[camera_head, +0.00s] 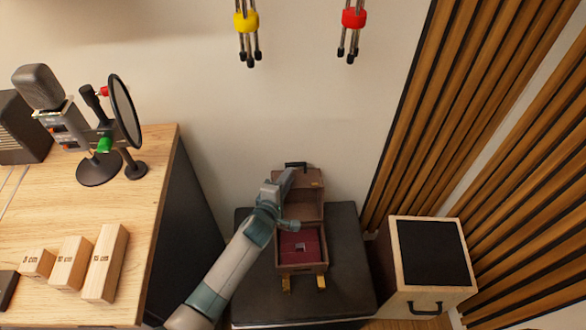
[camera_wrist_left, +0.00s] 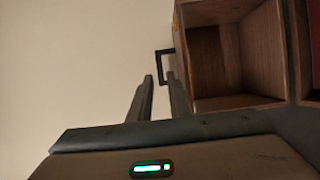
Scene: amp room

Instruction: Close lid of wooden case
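The wooden case (camera_head: 302,268) sits on a dark padded box near the wall, with a dark red lining inside. Its lid (camera_head: 310,207) stands open at the back, its hollow inner side showing. A black handle (camera_head: 296,164) is at the lid's far edge. My left gripper (camera_head: 287,178) is beside the left part of the lid, near the handle. My right gripper is not in view.
The dark padded box (camera_head: 345,270) supports the case. A wooden speaker-like box (camera_head: 432,255) stands at right, near slatted wall panels (camera_head: 470,100). A desk (camera_head: 150,190) at left holds a microphone (camera_head: 40,87) and wooden blocks (camera_head: 105,262). Bare wall is behind the lid.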

